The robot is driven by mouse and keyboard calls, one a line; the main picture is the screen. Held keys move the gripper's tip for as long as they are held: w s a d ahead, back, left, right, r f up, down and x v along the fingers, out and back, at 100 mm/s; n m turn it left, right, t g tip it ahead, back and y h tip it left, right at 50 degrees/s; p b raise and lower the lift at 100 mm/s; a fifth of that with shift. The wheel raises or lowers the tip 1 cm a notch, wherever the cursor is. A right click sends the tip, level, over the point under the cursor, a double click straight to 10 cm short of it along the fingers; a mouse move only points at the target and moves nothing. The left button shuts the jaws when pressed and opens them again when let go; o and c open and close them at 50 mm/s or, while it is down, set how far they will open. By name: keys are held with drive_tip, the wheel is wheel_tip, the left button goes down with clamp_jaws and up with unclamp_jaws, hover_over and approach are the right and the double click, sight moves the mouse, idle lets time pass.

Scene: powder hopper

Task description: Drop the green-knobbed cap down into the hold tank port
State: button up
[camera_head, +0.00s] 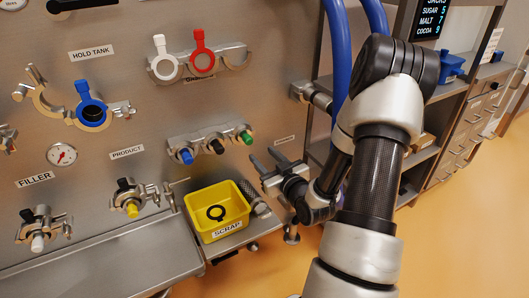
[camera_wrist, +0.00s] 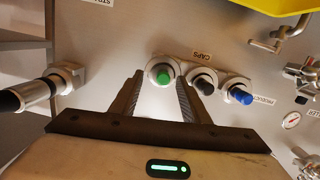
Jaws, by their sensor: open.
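The green-knobbed cap (camera_head: 247,137) sits at the right end of the caps rack, beside a black-knobbed cap (camera_head: 216,147) and a blue-knobbed cap (camera_head: 186,156). The hold tank port (camera_head: 93,115) is at the left of the panel, below its label. It has a dark opening, with a blue tabbed ring (camera_head: 82,90) around it and a clamp swung open at its left. My gripper (camera_head: 263,164) is open and empty, just below and right of the rack. In the wrist view, the green knob (camera_wrist: 164,77) shows ahead between the tips of my open gripper (camera_wrist: 160,82).
A yellow scrap bin (camera_head: 232,222) with a black ring inside stands below the rack. White and red tabbed rings (camera_head: 202,50) hang above. A valve fitting (camera_head: 133,200) projects left of the bin. Blue hoses (camera_head: 338,60) and shelves are at the right.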

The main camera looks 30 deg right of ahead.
sight(250, 143)
drive_tip(key=shift+m+t+y, duration=0.3)
drive_tip(key=shift+m+t, duration=0.1)
drive_tip(key=shift+t, duration=0.4)
drive_tip(key=w, duration=0.2)
drive_tip(key=w+a, duration=0.1)
drive_tip(key=w, duration=0.4)
drive_tip(key=shift+w+a+r, duration=0.15)
drive_tip(key=shift+w+r, duration=0.15)
drive_tip(key=shift+r, duration=0.1)
drive_tip(key=shift+w+r+b, duration=0.15)
drive_tip(key=shift+w+b, duration=0.2)
drive_tip(key=shift+w, duration=0.55)
drive_tip(key=shift+c, duration=0.2)
drive_tip(key=c, duration=0.8)
drive_tip(key=shift+o, duration=0.2)
drive_tip(key=shift+r, duration=0.1)
